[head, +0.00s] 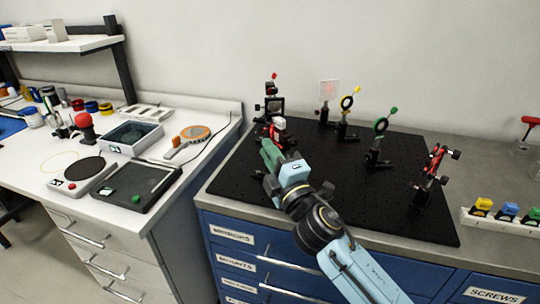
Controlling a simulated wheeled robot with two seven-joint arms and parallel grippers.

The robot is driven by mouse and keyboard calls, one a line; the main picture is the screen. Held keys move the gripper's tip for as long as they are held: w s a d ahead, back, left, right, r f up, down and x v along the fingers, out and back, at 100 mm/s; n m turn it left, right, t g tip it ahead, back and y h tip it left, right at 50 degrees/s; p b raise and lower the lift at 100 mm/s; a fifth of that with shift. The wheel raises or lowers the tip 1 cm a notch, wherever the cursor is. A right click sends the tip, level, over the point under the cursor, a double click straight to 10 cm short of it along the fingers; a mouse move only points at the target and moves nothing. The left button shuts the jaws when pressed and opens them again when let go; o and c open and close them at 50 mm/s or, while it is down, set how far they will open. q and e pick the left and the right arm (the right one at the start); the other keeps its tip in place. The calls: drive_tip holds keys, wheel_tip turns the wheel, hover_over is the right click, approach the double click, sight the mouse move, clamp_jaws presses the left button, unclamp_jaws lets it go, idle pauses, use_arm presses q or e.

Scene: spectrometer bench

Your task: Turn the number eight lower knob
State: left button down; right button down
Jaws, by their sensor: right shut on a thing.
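My right gripper (270,151) reaches in from the lower right over the black breadboard (330,205). It is shut at a small optic mount (278,127) with red and white parts on the board's left side. The knob in its jaws is hidden by the gripper, and no number can be read on it. Behind it stands another dark mount (272,104) with a red-tipped knob above. My left gripper is not in view.
A clear plate (329,91) stands behind. A bench with a balance (78,173) is at left.

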drive_tip(key=c, duration=1.4)
unclamp_jaws()
drive_tip(key=v, duration=1.3)
drive_tip(key=shift+s, duration=0.2)
